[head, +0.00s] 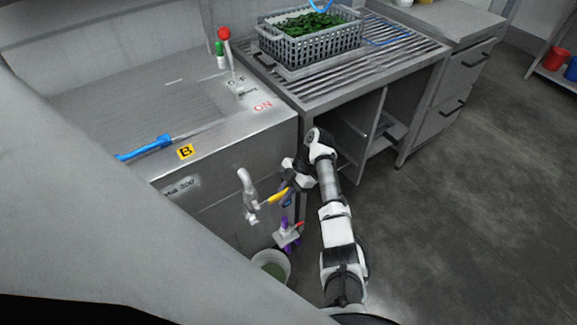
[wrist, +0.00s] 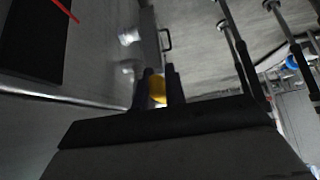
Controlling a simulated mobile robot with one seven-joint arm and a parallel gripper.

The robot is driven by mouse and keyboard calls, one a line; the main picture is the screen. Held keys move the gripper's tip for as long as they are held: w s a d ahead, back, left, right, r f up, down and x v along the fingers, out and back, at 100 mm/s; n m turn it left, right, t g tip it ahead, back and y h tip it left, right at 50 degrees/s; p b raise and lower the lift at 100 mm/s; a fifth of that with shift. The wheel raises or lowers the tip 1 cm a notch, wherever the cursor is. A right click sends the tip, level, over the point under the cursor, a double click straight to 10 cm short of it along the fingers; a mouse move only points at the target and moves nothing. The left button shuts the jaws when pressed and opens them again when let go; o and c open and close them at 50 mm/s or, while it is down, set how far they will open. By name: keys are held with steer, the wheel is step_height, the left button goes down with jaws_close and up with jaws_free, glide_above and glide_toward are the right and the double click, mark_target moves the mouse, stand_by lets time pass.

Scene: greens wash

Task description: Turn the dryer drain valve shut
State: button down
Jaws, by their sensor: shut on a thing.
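A drain valve with a yellow lever handle (head: 277,196) is on a pale pipe fitting (head: 248,196) at the front of the steel machine. The lever points to the right of the pipe and slants slightly up. My gripper (head: 289,188) is at the lever's outer end, shut on it. In the wrist view, the yellow handle (wrist: 157,88) shows between the two dark fingers of my gripper (wrist: 160,82). The fingers and wrist hide the lever's tip.
Below are a second fitting with purple and red parts (head: 286,235) and a bucket (head: 271,264) with green contents. The steel machine (head: 155,95) has a yellow B label (head: 185,152). A crate of greens (head: 309,48) stands on the slatted table. The floor at right is clear.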

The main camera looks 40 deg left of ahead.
steer(key=shift+f, duration=0.2)
stand_by(0.4)
steer(key=c, duration=1.4)
jaws_free()
steer(key=shift+c, duration=0.2)
steer(key=v, duration=1.3)
steer(key=shift+w+d, duration=0.25)
steer(key=shift+w, duration=0.15)
steer(key=shift+r, duration=0.15)
